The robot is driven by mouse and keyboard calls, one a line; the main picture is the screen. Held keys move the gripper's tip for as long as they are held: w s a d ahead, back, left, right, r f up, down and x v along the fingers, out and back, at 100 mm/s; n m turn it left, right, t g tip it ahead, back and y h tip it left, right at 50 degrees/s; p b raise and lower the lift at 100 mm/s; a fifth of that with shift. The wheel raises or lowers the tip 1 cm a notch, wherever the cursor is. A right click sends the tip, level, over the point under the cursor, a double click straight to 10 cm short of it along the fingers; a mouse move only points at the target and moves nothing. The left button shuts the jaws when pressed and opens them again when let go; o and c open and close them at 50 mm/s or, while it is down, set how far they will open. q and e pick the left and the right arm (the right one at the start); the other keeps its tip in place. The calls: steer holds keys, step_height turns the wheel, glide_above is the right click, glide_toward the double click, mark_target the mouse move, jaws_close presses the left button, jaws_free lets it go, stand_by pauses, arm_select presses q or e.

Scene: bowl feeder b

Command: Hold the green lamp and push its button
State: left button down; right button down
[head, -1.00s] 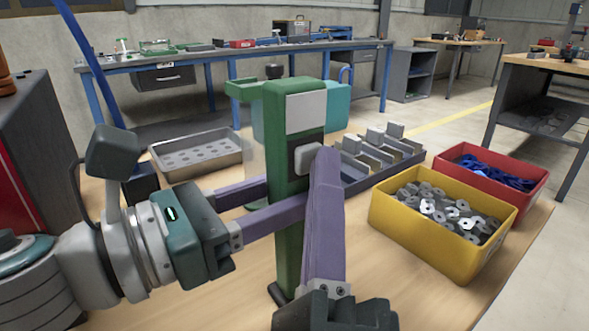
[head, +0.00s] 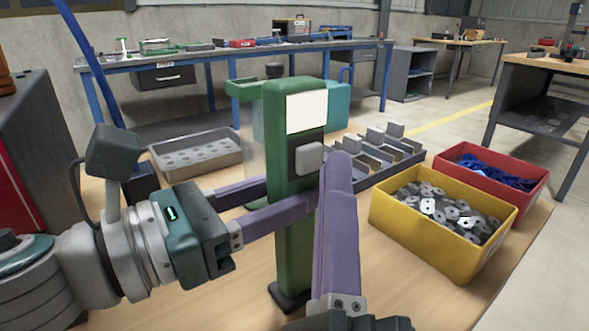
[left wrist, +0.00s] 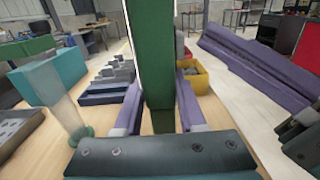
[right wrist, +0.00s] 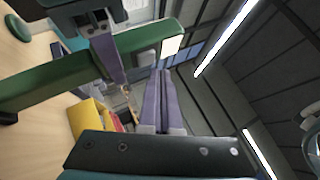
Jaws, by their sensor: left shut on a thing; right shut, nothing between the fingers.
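The green lamp (head: 292,240) stands upright at the middle of the head view, with a bright white panel (head: 306,112) near its top and a grey square button (head: 309,158) below that. My left gripper (head: 290,197) is shut on the lamp's post, its purple fingers on either side. The post also fills the middle of the left wrist view (left wrist: 150,60). My right gripper (head: 337,160) is shut and empty. Its fingertips are just right of the button and look apart from it. The right wrist view shows the lamp (right wrist: 70,78) lying across the picture, its panel (right wrist: 171,45) bright.
A yellow bin (head: 400,225) of metal parts and a red bin (head: 541,190) of blue parts stand at the right. A grey holed tray (head: 165,173) is behind left. A dark rack (head: 385,176) and a teal block (head: 338,105) are behind the lamp.

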arm_select(q)
steer(key=shift+c, duration=2)
jaws_free()
arm_select(e)
steer(key=s+d, duration=0.1)
steer(key=s, duration=0.1)
steer(key=s+d, duration=0.2)
steer(key=s, duration=0.1)
steer(key=shift+d, duration=0.2)
arm_select(q)
steer(key=v, duration=2)
steer(key=shift+b, duration=0.45)
arm_select(e)
steer(key=shift+f, duration=0.45)
arm_select(q)
steer(key=shift+r, duration=0.15)
